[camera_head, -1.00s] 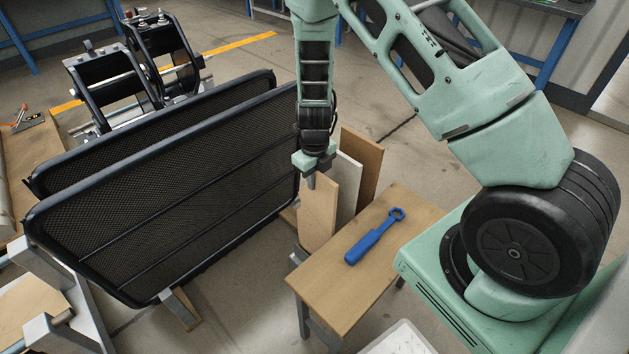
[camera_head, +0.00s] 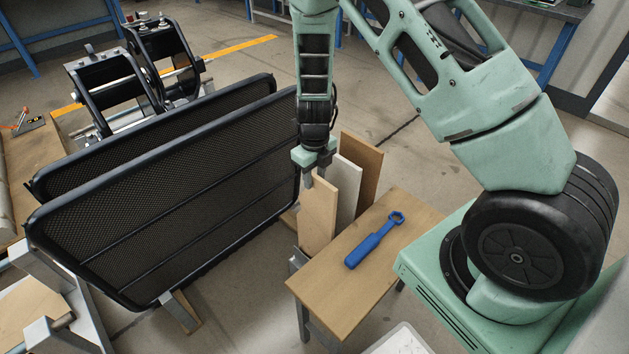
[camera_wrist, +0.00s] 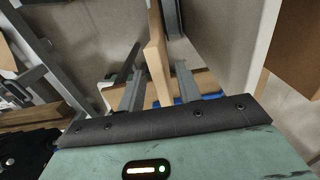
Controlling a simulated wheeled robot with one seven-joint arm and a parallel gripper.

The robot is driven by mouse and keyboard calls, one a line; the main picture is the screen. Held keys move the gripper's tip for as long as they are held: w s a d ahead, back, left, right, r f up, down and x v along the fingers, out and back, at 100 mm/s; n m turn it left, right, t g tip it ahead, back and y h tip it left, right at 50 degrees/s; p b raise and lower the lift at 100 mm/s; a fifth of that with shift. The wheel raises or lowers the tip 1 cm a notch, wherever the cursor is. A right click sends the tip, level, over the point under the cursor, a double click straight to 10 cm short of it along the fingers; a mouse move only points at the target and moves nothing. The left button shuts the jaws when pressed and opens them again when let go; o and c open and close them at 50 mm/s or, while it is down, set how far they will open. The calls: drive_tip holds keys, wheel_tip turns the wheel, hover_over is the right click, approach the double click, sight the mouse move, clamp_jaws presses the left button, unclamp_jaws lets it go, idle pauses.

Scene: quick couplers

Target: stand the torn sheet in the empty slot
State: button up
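A tan board (camera_head: 317,218) stands upright at the near end of a row of sheets, beside the wooden bench. I take it as the sheet; no tear shows. My gripper (camera_head: 314,173) is at its top edge, pointing down. In the wrist view the board (camera_wrist: 157,62) stands between the two fingers (camera_wrist: 160,90), with a gap visible on each side, so the gripper looks open around it. A pale grey sheet (camera_head: 346,190) and a brown sheet (camera_head: 367,165) stand behind. The slot under the tan board is mostly hidden.
A wooden bench (camera_head: 335,292) with a blue wrench (camera_head: 372,242) stands in front. Two large black mesh panels (camera_head: 165,215) stand close on the left. Black metal frames (camera_head: 105,85) stand at the back left. Floor is open behind the sheets.

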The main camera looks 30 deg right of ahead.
wheel_tip(320, 180, up, 9)
drive_tip(key=shift+p, duration=0.9)
drive_tip(key=shift+a+r, duration=0.25)
drive_tip(key=s+a+r+n+y, duration=0.1)
drive_tip(key=s+a+r+n, duration=0.45)
drive_tip(key=a+n, duration=0.35)
drive_tip(key=s+a+r+n+y, duration=0.1)
drive_tip(key=s+a+r+n, duration=0.5)
drive_tip(key=n, duration=0.5)
drive_tip(key=s+a+r+n, duration=0.2)
drive_tip(key=s+n, duration=0.5)
drive_tip(key=n, duration=0.3)
drive_tip(key=s+a+r+n+h, duration=0.1)
drive_tip(key=s+a+r+n, duration=0.1)
drive_tip(key=s+n, duration=0.5)
drive_tip(key=r+n, duration=0.1)
drive_tip(key=n, duration=0.3)
drive_tip(key=shift+s+n, duration=0.3)
drive_tip(key=shift+s, duration=0.1)
